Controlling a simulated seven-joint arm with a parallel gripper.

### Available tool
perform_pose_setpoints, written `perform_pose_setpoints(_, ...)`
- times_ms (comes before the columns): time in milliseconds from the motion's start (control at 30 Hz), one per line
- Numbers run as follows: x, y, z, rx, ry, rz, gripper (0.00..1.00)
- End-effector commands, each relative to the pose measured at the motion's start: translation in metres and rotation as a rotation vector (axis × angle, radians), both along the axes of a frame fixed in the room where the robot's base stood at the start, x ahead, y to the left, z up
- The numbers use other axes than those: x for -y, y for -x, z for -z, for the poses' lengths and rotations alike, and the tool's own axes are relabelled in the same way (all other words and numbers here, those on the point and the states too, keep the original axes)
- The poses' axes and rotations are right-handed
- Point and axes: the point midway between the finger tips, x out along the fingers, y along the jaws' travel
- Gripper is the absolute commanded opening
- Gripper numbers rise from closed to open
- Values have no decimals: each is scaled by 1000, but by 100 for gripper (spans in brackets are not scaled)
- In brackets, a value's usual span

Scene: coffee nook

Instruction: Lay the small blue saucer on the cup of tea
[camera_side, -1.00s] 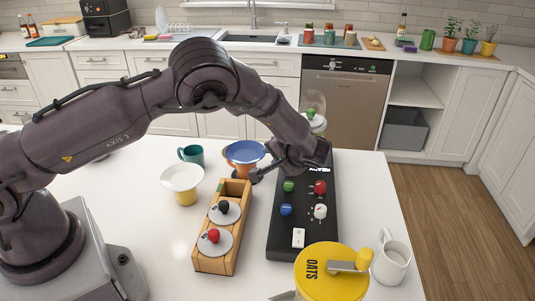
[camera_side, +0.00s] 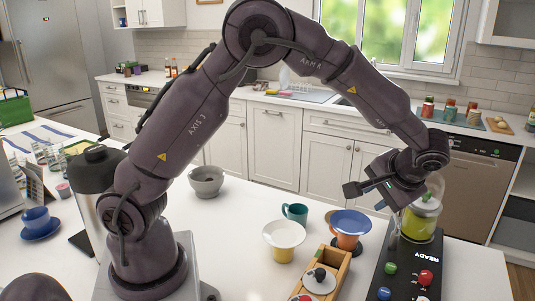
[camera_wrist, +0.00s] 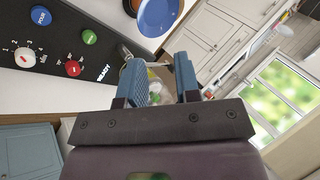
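A blue saucer-like disc (camera_side: 351,221) sits level on top of an orange cup (camera_side: 346,242) on the white counter; it also shows at the top of the wrist view (camera_wrist: 158,14). A teal mug (camera_side: 296,213) stands to its left, and a blue cup (camera_side: 36,217) on a blue saucer (camera_side: 40,233) stands at the far left. I cannot see tea in any of them. My gripper (camera_side: 372,198) is raised above and right of the orange cup, apart from it. In the wrist view my gripper (camera_wrist: 160,80) has its fingers apart with nothing held.
A yellow cup with a wide white top (camera_side: 284,234) stands left of the orange cup. A wooden box (camera_side: 334,265) holds knobbed lids. A black panel (camera_side: 405,262) with coloured knobs and a green-topped glass jar (camera_side: 421,220) is at right. A grey bowl (camera_side: 206,181) stands behind.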

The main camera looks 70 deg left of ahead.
Motion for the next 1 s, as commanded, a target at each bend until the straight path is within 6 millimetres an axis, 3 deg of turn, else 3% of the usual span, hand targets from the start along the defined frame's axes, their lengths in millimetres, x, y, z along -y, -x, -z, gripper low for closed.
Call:
perform_pose_setpoints(33, -5, 15, -20, 12, 71, 1, 30)
perform_pose_setpoints(200, -10, 67, -70, 53, 277, 62, 30)
perform_pose_setpoints(400, -8, 137, -110, 155, 451, 180, 30)
perform_pose_setpoints(600, 0, 199, -125, 279, 532, 316, 30)
perform_pose_setpoints(700, 4, 219, -125, 326, 543, 365, 30)
perform_pose_setpoints(1000, 9, 236, -121, 369, 545, 417, 30)
